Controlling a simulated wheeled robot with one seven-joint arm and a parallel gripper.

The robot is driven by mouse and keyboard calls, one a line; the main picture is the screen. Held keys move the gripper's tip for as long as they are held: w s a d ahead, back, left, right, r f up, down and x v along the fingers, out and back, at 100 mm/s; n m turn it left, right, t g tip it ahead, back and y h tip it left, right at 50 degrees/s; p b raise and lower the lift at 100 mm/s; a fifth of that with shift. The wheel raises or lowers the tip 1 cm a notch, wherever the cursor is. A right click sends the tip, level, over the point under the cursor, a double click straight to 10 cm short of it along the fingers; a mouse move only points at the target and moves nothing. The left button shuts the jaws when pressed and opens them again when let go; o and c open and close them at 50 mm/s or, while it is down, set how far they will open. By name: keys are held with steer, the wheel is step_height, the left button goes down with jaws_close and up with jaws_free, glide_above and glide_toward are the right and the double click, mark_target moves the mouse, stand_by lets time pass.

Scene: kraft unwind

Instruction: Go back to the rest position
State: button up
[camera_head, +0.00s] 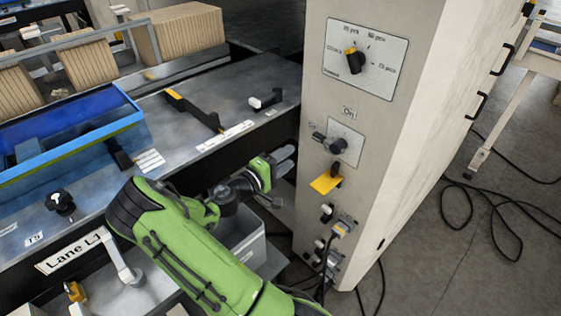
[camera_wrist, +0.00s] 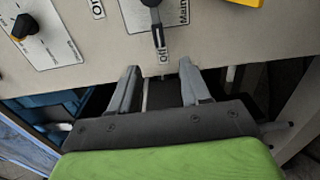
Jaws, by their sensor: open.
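My green arm reaches from the bottom of the head view toward the beige control cabinet (camera_head: 395,190). My gripper (camera_head: 288,160) is at the cabinet's left side, near the front face, with its fingers pointing right. In the wrist view my gripper (camera_wrist: 158,80) has its two grey fingers spread apart with nothing between them. A dark rotary switch handle (camera_wrist: 157,22) with an "Off" label lies just beyond the fingertips there, apart from them. Whether the fingertips touch the cabinet face cannot be told.
The cabinet carries a selector knob (camera_head: 356,60), a smaller switch (camera_head: 337,146) and a yellow tag (camera_head: 326,183). A metal worktable with a blue tray (camera_head: 60,165) stands at left. Black cables (camera_head: 490,215) lie on the floor at right. A grey bin (camera_head: 250,245) is below my gripper.

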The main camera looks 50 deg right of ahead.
steer(key=shift+w+a, duration=0.15)
steer(key=shift+a, duration=0.95)
